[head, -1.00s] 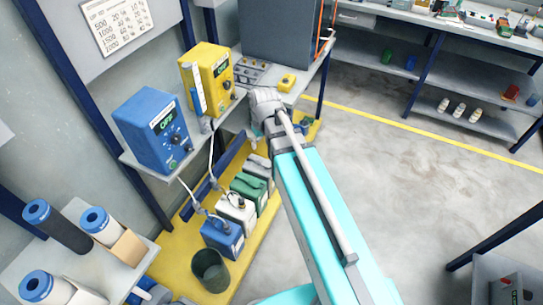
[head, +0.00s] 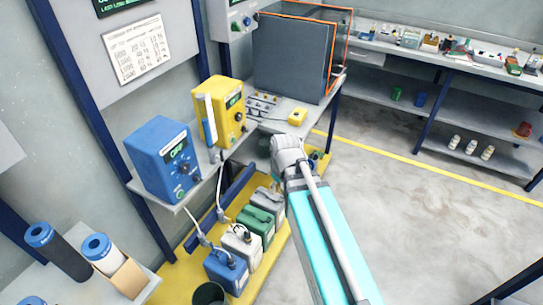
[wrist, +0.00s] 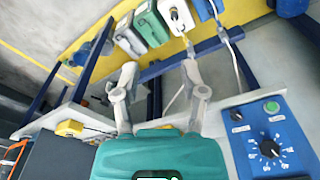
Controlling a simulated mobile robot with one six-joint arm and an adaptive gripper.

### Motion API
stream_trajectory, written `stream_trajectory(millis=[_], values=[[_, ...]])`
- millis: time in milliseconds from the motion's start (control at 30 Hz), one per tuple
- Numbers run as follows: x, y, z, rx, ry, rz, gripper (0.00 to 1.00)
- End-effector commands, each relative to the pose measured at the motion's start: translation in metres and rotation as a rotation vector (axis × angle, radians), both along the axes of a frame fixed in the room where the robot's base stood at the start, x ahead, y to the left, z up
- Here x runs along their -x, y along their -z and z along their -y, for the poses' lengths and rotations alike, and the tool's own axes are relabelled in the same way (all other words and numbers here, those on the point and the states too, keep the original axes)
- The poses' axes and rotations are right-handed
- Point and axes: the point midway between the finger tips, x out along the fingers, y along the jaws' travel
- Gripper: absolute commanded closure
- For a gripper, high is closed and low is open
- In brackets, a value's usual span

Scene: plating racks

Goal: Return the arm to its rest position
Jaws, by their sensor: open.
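My arm, teal and grey, reaches up from the bottom of the head view, and its grey joint ends beside the bench. My gripper (wrist: 158,67) shows in the wrist view with its two grey fingers spread apart. Nothing is between them. It is not clearly visible in the head view, where the arm's end covers that spot. In the wrist view the fingers are seen against the shelf frame and the floor, with the canisters beyond them.
A blue control box (head: 163,159) and a yellow one (head: 219,110) stand on the shelf left of my arm. The blue one is close in the wrist view (wrist: 265,138). Several canisters, including a green one (head: 256,227), stand below. Open floor (head: 400,210) lies right.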

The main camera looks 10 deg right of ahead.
Motion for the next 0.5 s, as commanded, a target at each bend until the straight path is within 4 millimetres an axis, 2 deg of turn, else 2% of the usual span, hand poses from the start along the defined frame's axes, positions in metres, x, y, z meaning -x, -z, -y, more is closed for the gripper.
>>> stream_trajectory(millis=[267, 500], values=[[0.005, 0.000, 0.003, 0.001, 0.038, -0.008, 0.45], [0.028, 0.001, 0.017, 0.011, 0.237, -0.055, 0.45]])
